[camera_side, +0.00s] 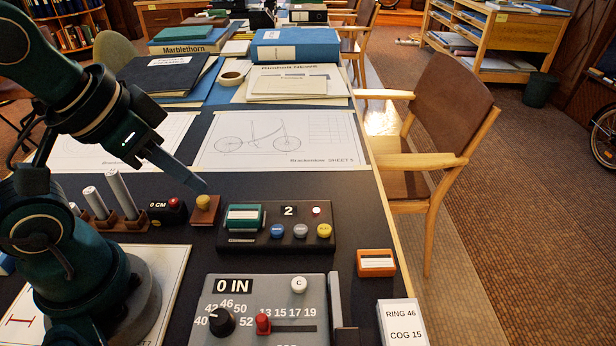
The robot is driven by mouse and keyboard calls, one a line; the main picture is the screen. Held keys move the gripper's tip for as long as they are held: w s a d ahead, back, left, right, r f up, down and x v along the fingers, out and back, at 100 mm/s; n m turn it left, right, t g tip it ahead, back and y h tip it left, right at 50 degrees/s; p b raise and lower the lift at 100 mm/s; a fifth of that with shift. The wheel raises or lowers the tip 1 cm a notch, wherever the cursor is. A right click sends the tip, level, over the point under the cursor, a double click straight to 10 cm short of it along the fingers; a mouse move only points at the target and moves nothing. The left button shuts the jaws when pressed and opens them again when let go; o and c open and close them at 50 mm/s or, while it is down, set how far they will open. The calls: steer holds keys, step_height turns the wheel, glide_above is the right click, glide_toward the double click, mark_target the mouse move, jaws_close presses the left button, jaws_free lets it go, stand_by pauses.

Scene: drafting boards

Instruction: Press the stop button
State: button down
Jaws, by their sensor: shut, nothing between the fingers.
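No label reading "stop" is legible. A dark "0 CM" box (157,216) to the left has a red knob (174,203) on top. A yellow-topped knob (203,202) sits on a wooden block between them. My gripper (204,187) is shut and empty, its tip just above the yellow-topped knob in the picture; whether they touch is unclear.
A grey "0 IN" panel (225,300) with a dial and slider lies in front. An orange box (376,263) and a "RING 46 COG 15" card (402,322) are to its right. White rolls (122,194) stand at left. A bicycle drawing (280,138), books and a chair (440,110) lie beyond.

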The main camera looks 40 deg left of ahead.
steer(key=w+a+r+m+y, duration=0.1)
steer(key=w+a+m+y, duration=0.15)
steer(key=m, duration=0.95)
steer(key=w+a+m+y, duration=0.1)
steer(key=w+a+m, duration=0.15)
steer(key=m, duration=0.85)
steer(key=w+d+f+m+t, duration=0.3)
steer(key=w+d+m, duration=0.4)
steer(key=m, duration=1.1)
steer(key=d, duration=0.4)
steer(key=shift+d+f, duration=0.25)
